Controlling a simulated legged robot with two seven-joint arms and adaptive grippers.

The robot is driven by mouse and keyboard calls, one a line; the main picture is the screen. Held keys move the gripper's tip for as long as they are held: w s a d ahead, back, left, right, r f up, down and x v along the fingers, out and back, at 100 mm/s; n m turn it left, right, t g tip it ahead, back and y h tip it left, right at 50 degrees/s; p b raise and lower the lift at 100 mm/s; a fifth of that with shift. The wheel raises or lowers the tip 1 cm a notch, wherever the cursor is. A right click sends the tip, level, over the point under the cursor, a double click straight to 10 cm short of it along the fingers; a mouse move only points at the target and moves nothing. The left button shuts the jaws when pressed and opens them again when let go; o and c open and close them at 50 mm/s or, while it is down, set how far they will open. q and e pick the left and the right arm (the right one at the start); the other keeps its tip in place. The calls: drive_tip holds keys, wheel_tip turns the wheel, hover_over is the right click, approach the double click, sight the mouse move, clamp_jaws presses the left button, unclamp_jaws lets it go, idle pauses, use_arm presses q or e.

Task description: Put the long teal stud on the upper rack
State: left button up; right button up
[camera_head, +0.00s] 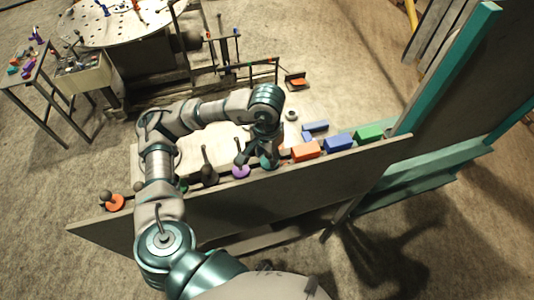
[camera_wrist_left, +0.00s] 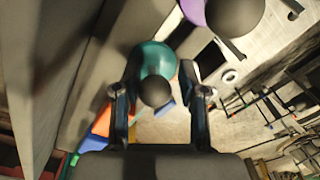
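A teal stud (camera_head: 268,163) with a round base stands on a long narrow board, partly hidden behind my left gripper in the head view. In the left wrist view its teal disc (camera_wrist_left: 156,58) and dark ball knob (camera_wrist_left: 155,93) show between my fingers. My left gripper (camera_head: 257,155) is open over the stud. In the left wrist view its two fingers (camera_wrist_left: 160,92) stand on either side of the knob with gaps between. Whether another teal stud stands elsewhere, and which ledge is the upper rack, I cannot tell. My right gripper is not in view.
A purple stud (camera_head: 240,172) stands close left of the teal one; a dark stud (camera_head: 209,176) and an orange stud (camera_head: 114,203) are farther left. Orange (camera_head: 305,151), blue (camera_head: 338,142) and green (camera_head: 369,133) blocks line the right. A tall panel (camera_head: 480,75) rises at right.

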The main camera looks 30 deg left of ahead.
use_arm(q)
drive_tip(key=shift+r+p, duration=1.65)
drive_tip(key=shift+r, duration=0.6)
drive_tip(key=shift+r+p, duration=1.15)
drive_tip(key=shift+r, duration=0.35)
drive_tip(key=shift+o, duration=0.2)
drive_tip(key=o, duration=0.5)
